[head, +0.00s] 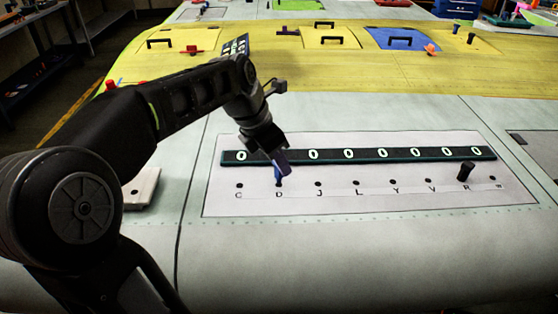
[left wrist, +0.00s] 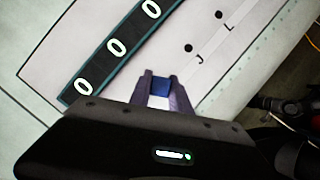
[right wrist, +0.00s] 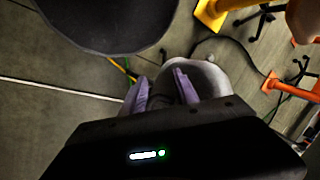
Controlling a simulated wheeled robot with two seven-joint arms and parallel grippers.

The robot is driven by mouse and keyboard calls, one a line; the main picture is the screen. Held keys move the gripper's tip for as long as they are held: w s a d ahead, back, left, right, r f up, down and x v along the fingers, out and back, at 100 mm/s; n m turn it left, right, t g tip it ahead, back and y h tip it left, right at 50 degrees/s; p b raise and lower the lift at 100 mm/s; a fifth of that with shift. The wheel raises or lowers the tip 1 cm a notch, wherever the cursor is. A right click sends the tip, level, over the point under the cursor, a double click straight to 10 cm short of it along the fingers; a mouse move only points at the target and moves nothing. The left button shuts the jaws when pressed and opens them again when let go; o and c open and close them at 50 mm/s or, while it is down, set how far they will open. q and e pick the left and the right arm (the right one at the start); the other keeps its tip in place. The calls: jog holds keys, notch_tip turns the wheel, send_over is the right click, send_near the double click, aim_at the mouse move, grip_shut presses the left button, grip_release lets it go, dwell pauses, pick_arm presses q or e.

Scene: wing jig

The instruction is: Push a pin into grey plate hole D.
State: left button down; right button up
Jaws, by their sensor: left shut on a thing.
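The grey plate (head: 345,206) lies flat on the wing, with a row of lettered holes along it. My left gripper (head: 281,164) is at hole D and shut on a blue pin (head: 279,181). The pin's lower end meets the plate at the D label; its depth in the hole cannot be told. In the left wrist view the blue pin (left wrist: 161,87) sits between the fingertips, and holes J (left wrist: 188,48) and L (left wrist: 219,14) are empty. My right gripper (right wrist: 158,88) shows only in the right wrist view, open and empty above the floor.
A dark strip with white rings (head: 330,155) runs behind the holes. A black pin (head: 466,171) stands tilted at hole R. A pale block (head: 142,188) lies left of the plate, partly behind my arm. Yellow panels with handles lie farther back.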

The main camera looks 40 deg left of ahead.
dwell(0.3)
pick_arm(q)
jog(key=shift+f, duration=0.15)
dwell(0.3)
jog(key=shift+f+b, duration=0.8)
jog(key=shift+f, duration=0.45)
jog(key=c, duration=1.1)
grip_release()
